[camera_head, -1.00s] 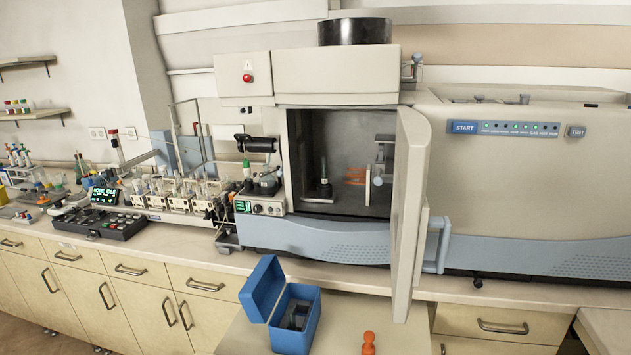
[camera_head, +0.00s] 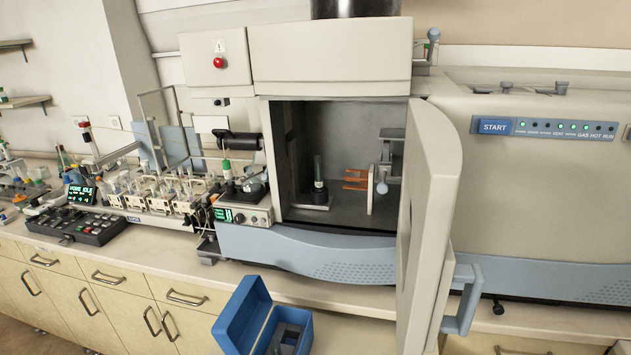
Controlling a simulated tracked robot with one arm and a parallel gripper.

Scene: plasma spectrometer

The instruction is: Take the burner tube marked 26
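A small dark upright tube (camera_head: 318,178) with a pale band stands on a flat base inside the open chamber of the spectrometer (camera_head: 333,262). No number is legible on it, so I cannot tell whether it is the burner tube marked 26. An orange forked holder (camera_head: 355,180) and a pale disc on a bracket (camera_head: 371,190) are to its right in the chamber. An open blue box (camera_head: 265,318) with dark grey inserts sits below, in front of the bench. Its contents are only partly visible. My gripper is not in view.
The chamber door (camera_head: 433,205) is swung open toward me at the right of the opening. A small pump unit (camera_head: 243,212) stands left of the chamber. A sampler with several vials (camera_head: 165,195) and a black keypad (camera_head: 75,226) lie farther left on the bench.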

